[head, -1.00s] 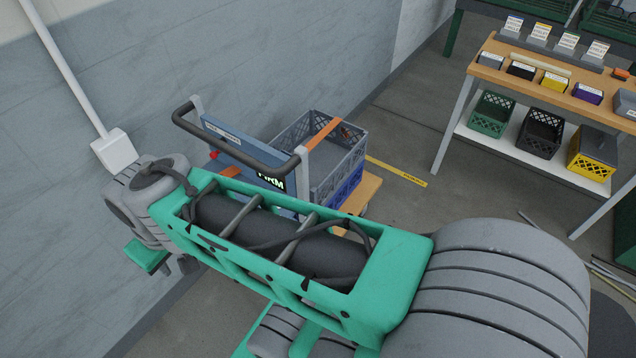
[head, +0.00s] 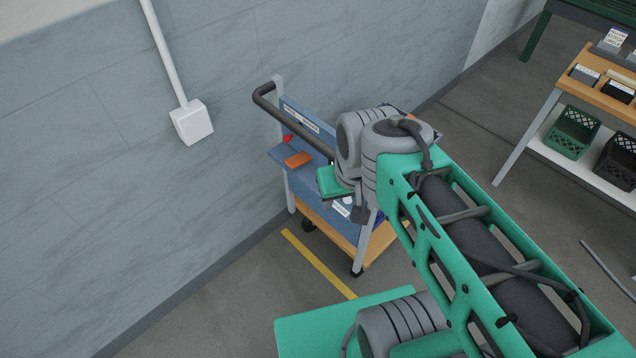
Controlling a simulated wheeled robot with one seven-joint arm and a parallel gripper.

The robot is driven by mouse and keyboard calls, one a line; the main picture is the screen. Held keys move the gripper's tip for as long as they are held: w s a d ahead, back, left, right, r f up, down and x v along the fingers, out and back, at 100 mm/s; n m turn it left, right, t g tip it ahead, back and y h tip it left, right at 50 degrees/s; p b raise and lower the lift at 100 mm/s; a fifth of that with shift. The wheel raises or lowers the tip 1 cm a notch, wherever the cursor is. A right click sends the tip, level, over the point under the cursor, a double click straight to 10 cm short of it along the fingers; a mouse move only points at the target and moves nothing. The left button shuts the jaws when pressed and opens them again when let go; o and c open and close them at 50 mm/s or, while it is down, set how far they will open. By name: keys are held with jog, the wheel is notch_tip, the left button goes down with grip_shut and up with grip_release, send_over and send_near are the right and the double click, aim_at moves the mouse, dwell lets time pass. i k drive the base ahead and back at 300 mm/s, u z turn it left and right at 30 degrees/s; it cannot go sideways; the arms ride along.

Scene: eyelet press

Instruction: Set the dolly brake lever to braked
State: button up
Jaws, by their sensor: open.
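The dolly (head: 327,226) stands against the wall, with a wooden deck, blue panels and a dark push handle (head: 284,117). A small red part (head: 288,139) sits on its blue upper shelf, beside an orange piece (head: 298,160). I cannot tell whether either is the brake lever, or how the lever is set. A white label (head: 342,209) is on the lower blue front. My gripper (head: 346,197) shows only partly at the arm's end, in front of the dolly's right side in the picture. It is open and seems empty; whether it touches the dolly is unclear.
A white wall box (head: 191,122) with a conduit is left of the dolly. A yellow floor stripe (head: 318,264) runs in front of it. A workbench (head: 545,122) with crates below stands at the right. The floor between dolly and bench looks clear.

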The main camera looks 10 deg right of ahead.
aim_at(286, 138)
jog(key=k, duration=0.6)
jog(key=u, duration=1.1)
jog(key=i, duration=1)
jog(key=u, duration=0.3)
